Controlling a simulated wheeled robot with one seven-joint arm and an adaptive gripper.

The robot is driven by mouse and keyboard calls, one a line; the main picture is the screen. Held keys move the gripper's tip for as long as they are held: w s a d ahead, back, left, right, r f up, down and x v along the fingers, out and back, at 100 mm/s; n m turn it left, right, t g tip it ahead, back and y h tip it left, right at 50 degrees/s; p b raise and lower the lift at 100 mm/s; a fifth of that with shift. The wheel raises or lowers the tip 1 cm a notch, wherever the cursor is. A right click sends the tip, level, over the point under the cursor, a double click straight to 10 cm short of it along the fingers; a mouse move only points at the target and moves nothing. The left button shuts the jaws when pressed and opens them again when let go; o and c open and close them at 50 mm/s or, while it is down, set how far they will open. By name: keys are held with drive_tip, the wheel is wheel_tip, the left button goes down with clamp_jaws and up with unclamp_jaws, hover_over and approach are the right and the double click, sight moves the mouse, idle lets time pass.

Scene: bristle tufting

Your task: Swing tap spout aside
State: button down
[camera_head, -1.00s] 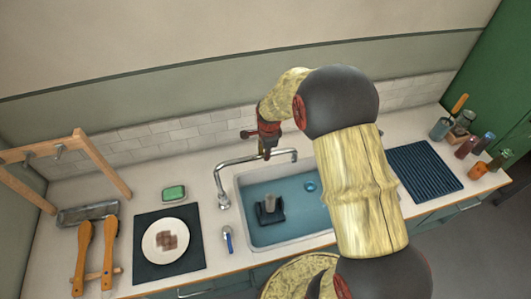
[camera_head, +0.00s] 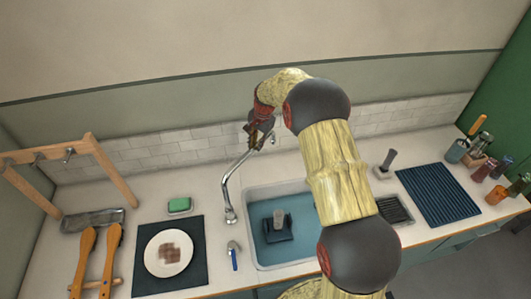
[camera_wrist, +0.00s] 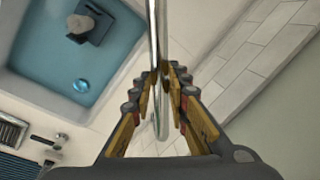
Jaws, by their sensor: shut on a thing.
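The chrome tap (camera_head: 229,213) stands at the left back corner of the sink. Its spout (camera_head: 240,165) points back toward the tiled wall, clear of the basin in the head view. My gripper (camera_head: 258,136) is at the spout's outer end. In the wrist view my gripper (camera_wrist: 164,92) has a finger on each side of the shiny spout (camera_wrist: 155,40), shut on it. My gripper hides part of the spout's end in the head view.
The blue sink basin (camera_head: 262,191) holds a dark block with a grey piece. A green sponge (camera_head: 179,204), a plate (camera_head: 168,253) and a wooden rack (camera_head: 95,150) are at left. A ribbed dark mat (camera_head: 440,193) and bottles stand at right. The tiled wall (camera_head: 190,146) is close behind my gripper.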

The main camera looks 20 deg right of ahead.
drive_tip(key=w+a+n+g, duration=0.1)
drive_tip(key=w+a+n, duration=0.6)
drive_tip(key=w+a, duration=0.2)
drive_tip(key=shift+a+n+y, duration=0.3)
drive_tip(key=shift+a+y, duration=0.1)
drive_tip(key=c, duration=1.7)
unclamp_jaws()
drive_tip(key=shift+s, duration=0.1)
